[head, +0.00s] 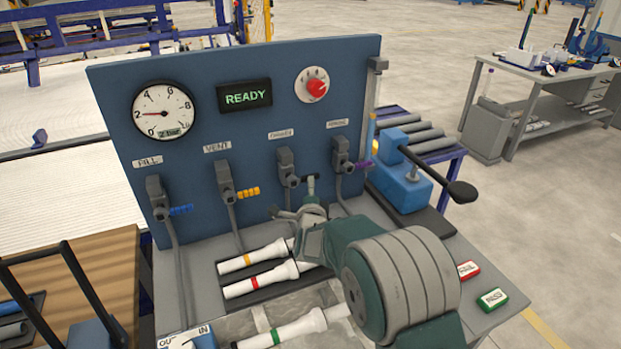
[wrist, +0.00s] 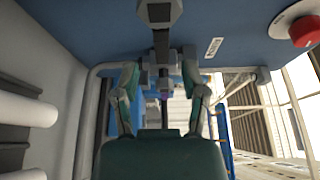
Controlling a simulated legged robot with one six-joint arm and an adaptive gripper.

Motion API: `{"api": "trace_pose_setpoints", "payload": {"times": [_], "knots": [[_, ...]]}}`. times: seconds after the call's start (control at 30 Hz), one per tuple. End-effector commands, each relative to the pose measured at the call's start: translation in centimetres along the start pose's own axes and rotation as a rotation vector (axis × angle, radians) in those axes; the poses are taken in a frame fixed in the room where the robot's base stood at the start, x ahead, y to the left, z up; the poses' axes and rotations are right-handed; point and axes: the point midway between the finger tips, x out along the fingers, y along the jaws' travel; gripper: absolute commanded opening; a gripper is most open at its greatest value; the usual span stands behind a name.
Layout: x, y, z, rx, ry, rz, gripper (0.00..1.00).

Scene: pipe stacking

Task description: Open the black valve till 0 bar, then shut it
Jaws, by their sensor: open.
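A blue panel carries a row of dark valves. The third valve (head: 289,166) has no coloured handle showing; its lever is hidden or dark behind my gripper, and I take it for the black one. My gripper (head: 294,197) is open just in front of and below it, fingers spread. In the wrist view my gripper (wrist: 163,98) has a finger on each side of a dark valve part (wrist: 160,55); I cannot tell whether they touch it. The round gauge (head: 162,111) has its red needle near 2, and its small display seems to read 2 bar.
Other valves have blue (head: 181,210), orange (head: 248,193) and purple (head: 362,164) handles. A display (head: 245,96) reads READY. A red knob (head: 317,88) is at upper right. White pipes (head: 258,256) lie below the panel. A blue press with a black lever (head: 405,182) stands right.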

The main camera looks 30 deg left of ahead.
Motion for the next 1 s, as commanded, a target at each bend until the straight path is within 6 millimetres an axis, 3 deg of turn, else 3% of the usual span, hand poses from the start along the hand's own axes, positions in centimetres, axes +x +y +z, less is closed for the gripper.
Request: {"api": "trace_pose_setpoints", "payload": {"times": [0.33,0.77,0.9,1.0], "knots": [[4.4,0.1,0.0,0.0,0.0,0.001,0.56],[5.3,0.0,0.0,0.0,0.0,0.001,0.56],[5.3,0.0,0.0,0.0,0.0,0.001,0.0],[5.3,0.0,0.0,0.0,0.0,0.002,0.0]]}}
